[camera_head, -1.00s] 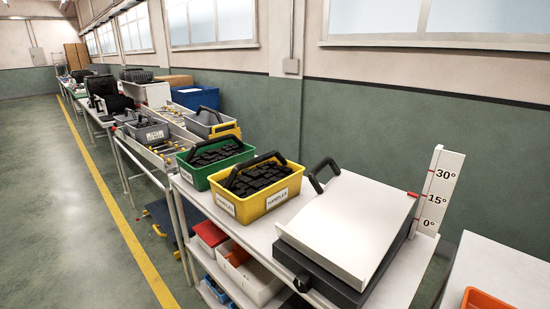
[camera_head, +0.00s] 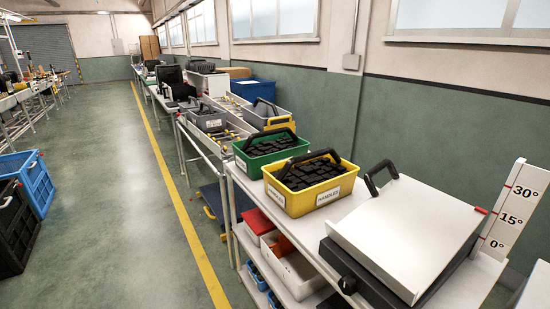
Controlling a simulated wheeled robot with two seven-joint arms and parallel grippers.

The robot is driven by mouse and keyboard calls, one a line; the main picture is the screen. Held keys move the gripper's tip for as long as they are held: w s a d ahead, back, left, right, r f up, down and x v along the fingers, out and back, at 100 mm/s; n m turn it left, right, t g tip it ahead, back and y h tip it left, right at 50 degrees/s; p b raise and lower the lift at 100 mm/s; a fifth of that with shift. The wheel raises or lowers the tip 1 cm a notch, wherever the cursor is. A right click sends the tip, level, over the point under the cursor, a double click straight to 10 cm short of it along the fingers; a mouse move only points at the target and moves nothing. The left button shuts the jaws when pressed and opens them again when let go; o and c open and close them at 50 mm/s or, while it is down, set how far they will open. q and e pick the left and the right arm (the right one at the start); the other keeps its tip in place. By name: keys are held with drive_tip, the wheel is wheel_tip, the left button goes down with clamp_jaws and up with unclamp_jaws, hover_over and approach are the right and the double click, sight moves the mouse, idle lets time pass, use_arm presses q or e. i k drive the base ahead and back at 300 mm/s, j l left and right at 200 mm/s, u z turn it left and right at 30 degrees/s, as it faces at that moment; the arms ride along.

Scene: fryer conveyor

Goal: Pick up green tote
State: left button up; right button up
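The green tote (camera_head: 247,163) stands on the white workbench, behind a yellow tote (camera_head: 290,203) with a "HANDLES" label. It has a dark carry handle and holds black parts; its front right is partly hidden by the yellow tote. The yellow tote also holds black parts and has a raised black handle. Neither of my grippers shows in the head view.
A white tilting plate on a dark base (camera_head: 405,232) sits on the workbench (camera_head: 352,214), beside an angle scale (camera_head: 515,210). Bins fill the lower shelf. Blue (camera_head: 35,184) and black (camera_head: 14,228) crates stand at left. The floor (camera_head: 130,200) between is open.

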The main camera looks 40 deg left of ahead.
sight(260, 149)
drive_tip(key=u, duration=1.25)
